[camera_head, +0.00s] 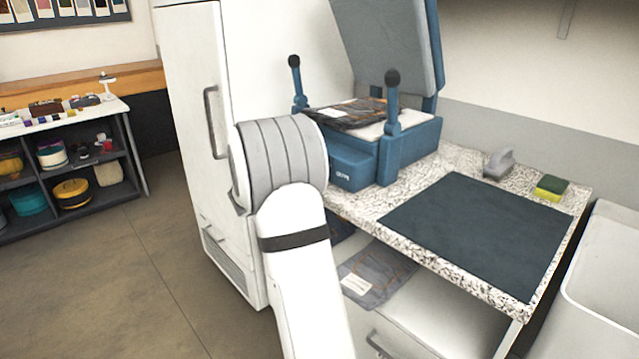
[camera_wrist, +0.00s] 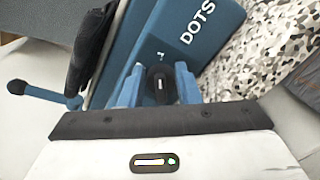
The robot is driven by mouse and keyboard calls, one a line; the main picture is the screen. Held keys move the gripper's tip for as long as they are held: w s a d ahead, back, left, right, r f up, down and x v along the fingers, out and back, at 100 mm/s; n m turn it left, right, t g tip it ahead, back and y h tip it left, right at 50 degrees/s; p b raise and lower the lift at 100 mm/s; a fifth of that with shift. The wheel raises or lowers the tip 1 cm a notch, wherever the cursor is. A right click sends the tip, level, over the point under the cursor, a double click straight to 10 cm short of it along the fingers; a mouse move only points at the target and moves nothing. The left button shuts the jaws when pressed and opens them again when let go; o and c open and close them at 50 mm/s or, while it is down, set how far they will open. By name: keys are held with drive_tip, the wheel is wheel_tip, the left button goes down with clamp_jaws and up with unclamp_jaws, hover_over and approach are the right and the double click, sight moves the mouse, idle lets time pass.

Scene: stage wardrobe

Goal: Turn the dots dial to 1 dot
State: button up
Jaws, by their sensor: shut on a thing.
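The blue press (camera_head: 410,150) stands on the speckled counter with its lid raised. In the wrist view its blue front panel (camera_wrist: 208,50) carries the white word DOTS and a small "1" mark. The black dots dial (camera_wrist: 157,88) is below that mark, with a short white line on its face. My gripper (camera_wrist: 158,92) has its two light blue fingers on either side of the dial and is shut on it. The dial's edges are partly hidden by the fingers. In the head view my arm hides the gripper and the dial.
A dark folded garment (camera_head: 345,114) lies on the press bed, between two ball-topped levers. A dark mat (camera_head: 475,228), a grey iron-like item (camera_head: 498,163) and a sponge (camera_head: 551,188) are on the counter. A white cabinet (camera_head: 190,100) stands left; open floor (camera_head: 110,290) lies beyond.

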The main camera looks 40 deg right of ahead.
drive_tip(key=shift+a+f+m+b, duration=0.1)
drive_tip(key=shift+f+m+b, duration=0.15)
drive_tip(key=shift+m+b, duration=0.35)
drive_tip(key=o, duration=0.8)
drive_tip(key=shift+w, duration=0.1)
drive_tip(key=shift+c, duration=0.2)
drive_tip(key=shift+o, duration=1)
drive_tip(key=shift+r, duration=0.1)
drive_tip(key=a, duration=0.7)
drive_tip(key=shift+s+a, duration=0.35)
drive_tip(key=shift+a, duration=0.05)
